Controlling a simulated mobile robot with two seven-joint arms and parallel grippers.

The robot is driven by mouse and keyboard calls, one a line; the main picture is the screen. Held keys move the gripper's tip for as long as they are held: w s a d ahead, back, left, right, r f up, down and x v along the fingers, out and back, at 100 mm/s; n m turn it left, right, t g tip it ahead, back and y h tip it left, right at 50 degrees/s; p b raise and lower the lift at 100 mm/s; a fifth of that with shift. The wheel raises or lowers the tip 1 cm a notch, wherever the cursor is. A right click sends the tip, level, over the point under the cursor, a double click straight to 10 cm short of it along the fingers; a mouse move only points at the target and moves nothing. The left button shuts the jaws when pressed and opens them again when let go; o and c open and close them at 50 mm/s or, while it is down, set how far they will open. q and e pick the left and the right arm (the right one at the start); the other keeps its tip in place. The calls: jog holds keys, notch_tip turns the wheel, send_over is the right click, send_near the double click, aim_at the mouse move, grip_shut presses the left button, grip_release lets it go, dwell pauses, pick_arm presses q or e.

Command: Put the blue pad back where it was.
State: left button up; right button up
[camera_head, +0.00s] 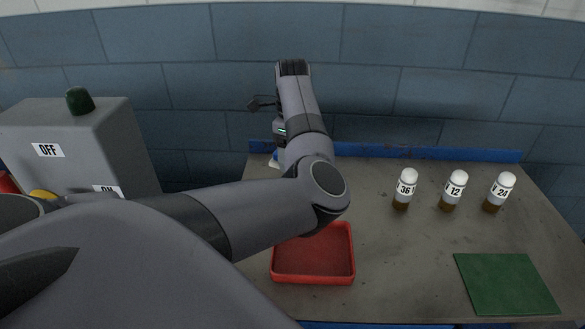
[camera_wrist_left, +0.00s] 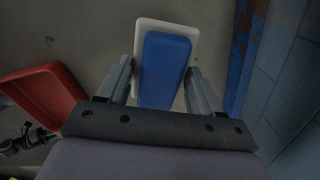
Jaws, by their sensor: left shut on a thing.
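The blue pad (camera_wrist_left: 166,62) is between the fingers of my left gripper (camera_wrist_left: 160,75) in the left wrist view, and the gripper is shut on it. A white flat piece (camera_wrist_left: 190,27) shows beneath the pad, its rim past the pad's far end and sides. I cannot tell whether the pad touches it. In the head view my arm hides the pad and most of the gripper; a bit of the white piece (camera_head: 273,161) shows near the table's back left corner. My right gripper is not in view.
A red tray (camera_head: 314,279) sits at the front left of the table (camera_head: 410,250). Three white-capped bottles (camera_head: 403,189) (camera_head: 453,191) (camera_head: 498,192) stand at the back right. A green mat (camera_head: 505,284) lies front right. A grey switch box (camera_head: 75,145) stands left. A blue rail (camera_head: 440,154) edges the back.

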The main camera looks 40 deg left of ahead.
pick_arm(q)
notch_tip(320, 180, down, 4)
jog(key=shift+f, duration=0.2)
jog(key=o, duration=1)
notch_tip(320, 180, up, 12)
jog(key=shift+r, duration=0.1)
dwell(0.4)
